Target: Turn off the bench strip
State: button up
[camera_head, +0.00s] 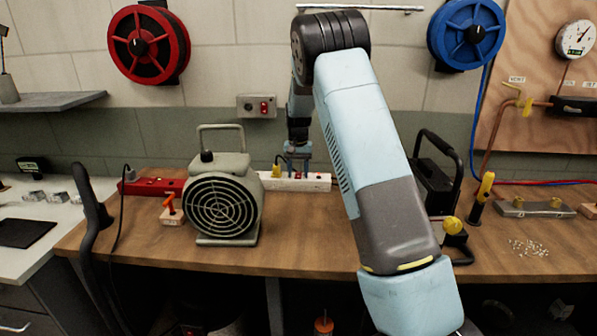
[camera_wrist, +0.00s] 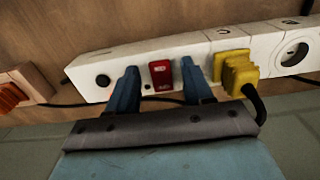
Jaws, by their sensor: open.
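The white bench strip (camera_head: 318,182) lies on the wooden bench, right of the grey fan heater. In the wrist view the strip (camera_wrist: 205,50) runs across the picture, with a red rocker switch (camera_wrist: 161,75), a round black button at its left end and a yellow plug (camera_wrist: 237,72) in a socket. My gripper (camera_wrist: 158,72) is open and empty, its two blue fingers on either side of the red switch. I cannot tell whether they touch the strip.
The fan heater (camera_head: 222,200) stands close on the left. A red strip (camera_head: 152,187) and a block with an orange handle (camera_head: 171,211) lie farther left. A black-handled case (camera_head: 433,180) stands at right. A wall box with a red switch (camera_head: 257,106) is behind.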

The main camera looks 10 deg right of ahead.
grip_shut()
dwell(0.3)
jog(key=shift+w+d+g+y, duration=0.1)
jog(key=shift+w+g+y, duration=0.15)
jog(key=shift+g, duration=0.45)
jog(key=shift+w+d+g+y, duration=0.1)
jog(key=shift+g+y, duration=0.15)
jog(key=shift+g, duration=0.45)
jog(key=shift+r, duration=0.1)
grip_release()
